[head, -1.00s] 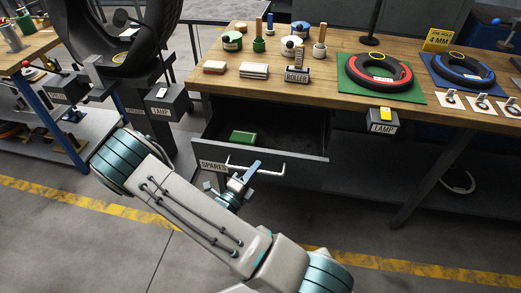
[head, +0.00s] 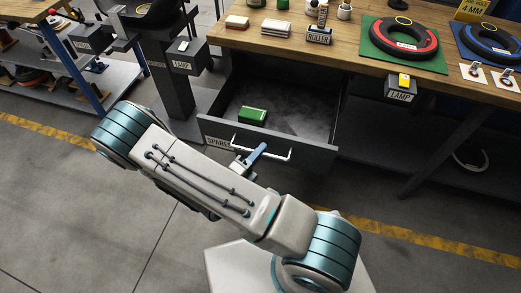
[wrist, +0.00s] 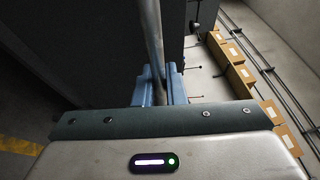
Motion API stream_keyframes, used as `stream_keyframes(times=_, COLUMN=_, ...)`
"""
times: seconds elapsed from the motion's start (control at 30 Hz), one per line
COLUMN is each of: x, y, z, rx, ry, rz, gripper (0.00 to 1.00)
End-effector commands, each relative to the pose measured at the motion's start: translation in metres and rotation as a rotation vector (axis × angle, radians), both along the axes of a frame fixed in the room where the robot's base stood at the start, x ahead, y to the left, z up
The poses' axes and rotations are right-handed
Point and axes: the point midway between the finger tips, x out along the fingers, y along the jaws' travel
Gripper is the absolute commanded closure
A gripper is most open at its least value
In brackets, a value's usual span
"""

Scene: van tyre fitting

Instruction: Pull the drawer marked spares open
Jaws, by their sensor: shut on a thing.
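The spares drawer (head: 310,152) stands open under the wooden workbench, its label (head: 218,142) partly hidden by my arm. A green box (head: 252,115) lies inside it on the left. My gripper (head: 256,153) is shut on the white bar handle (head: 284,153) on the drawer's front. In the wrist view the blue fingers (wrist: 159,88) close around the handle bar (wrist: 152,40), which runs up the picture beside the dark drawer front (wrist: 95,45).
On the workbench (head: 350,70) are a roller block (head: 318,37), a red-ringed tyre on a green mat (head: 378,62) and a blue-ringed tyre. A grey stand (head: 178,95) is left of the drawer. The floor in front is clear.

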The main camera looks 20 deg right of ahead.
Motion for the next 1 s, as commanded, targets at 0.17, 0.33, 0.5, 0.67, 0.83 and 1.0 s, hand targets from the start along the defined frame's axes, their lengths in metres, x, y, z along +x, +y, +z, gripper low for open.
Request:
stream_keyframes(times=0.17, x=0.0, y=0.0, z=-0.001, rx=0.001, ry=0.002, rz=-0.001, gripper=0.68)
stream_keyframes(times=0.33, x=0.0, y=0.0, z=0.0, rx=0.001, ry=0.0, rz=-0.001, gripper=0.68)
stream_keyframes(times=0.5, x=-0.001, y=0.001, z=-0.001, rx=0.001, ry=0.0, rz=-0.002, gripper=0.68)
stream_keyframes(times=0.67, x=-0.011, y=0.018, z=-0.005, rx=0.002, ry=0.002, rz=0.001, gripper=0.68)
stream_keyframes(times=0.83, x=-0.032, y=0.05, z=-0.013, rx=0.003, ry=0.002, rz=0.003, gripper=0.68)
stream_keyframes(times=1.0, x=-0.052, y=0.081, z=-0.02, rx=0.003, ry=0.001, rz=0.002, gripper=0.68)
